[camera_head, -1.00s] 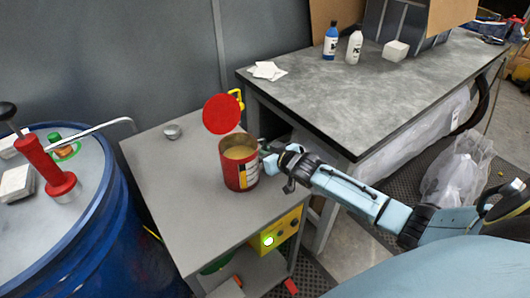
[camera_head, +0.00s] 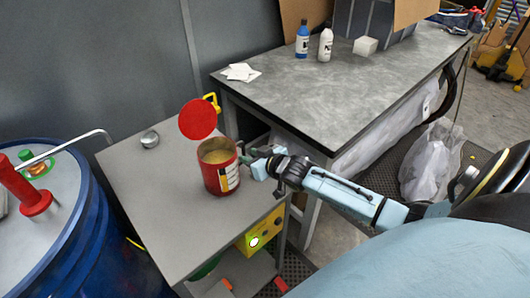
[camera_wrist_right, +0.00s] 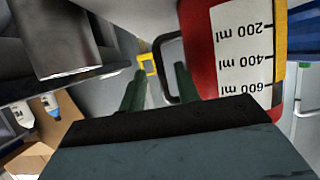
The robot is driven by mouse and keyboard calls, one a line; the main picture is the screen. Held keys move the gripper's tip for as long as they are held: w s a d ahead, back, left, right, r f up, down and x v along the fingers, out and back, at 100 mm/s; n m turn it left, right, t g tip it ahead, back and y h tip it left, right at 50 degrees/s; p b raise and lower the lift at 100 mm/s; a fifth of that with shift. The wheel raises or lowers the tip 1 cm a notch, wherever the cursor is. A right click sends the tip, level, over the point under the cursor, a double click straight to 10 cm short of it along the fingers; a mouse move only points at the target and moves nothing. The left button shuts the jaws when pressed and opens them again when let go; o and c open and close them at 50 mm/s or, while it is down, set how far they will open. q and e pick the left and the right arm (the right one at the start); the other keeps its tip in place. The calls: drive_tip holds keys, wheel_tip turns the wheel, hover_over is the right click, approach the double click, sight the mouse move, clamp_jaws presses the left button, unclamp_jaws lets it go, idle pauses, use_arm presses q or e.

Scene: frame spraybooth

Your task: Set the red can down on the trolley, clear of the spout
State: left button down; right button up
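The red can (camera_head: 221,175), open-topped with tan contents, stands upright on the grey trolley (camera_head: 165,205). Its red round lid (camera_head: 198,119) stands up behind the rim. The can's measuring scale (camera_wrist_right: 243,50) fills the right of the wrist view. The spout (camera_head: 75,141) is a thin bent pipe from the blue drum at left, well apart from the can. My right gripper (camera_head: 248,160) is at the can's right side. In the wrist view its green fingers (camera_wrist_right: 158,88) are apart, with the can's dark handle (camera_wrist_right: 160,60) near and partly between them. My left gripper is not in view.
A small metal cup (camera_head: 150,139) sits on the trolley's back left. The blue drum (camera_head: 75,235) stands left of the trolley. A grey workbench (camera_head: 330,85) with bottles is behind and right. The trolley's front left top is bare.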

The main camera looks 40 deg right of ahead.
drive_tip(key=p+v, duration=0.1)
drive_tip(key=v, duration=0.7)
idle(1.1)
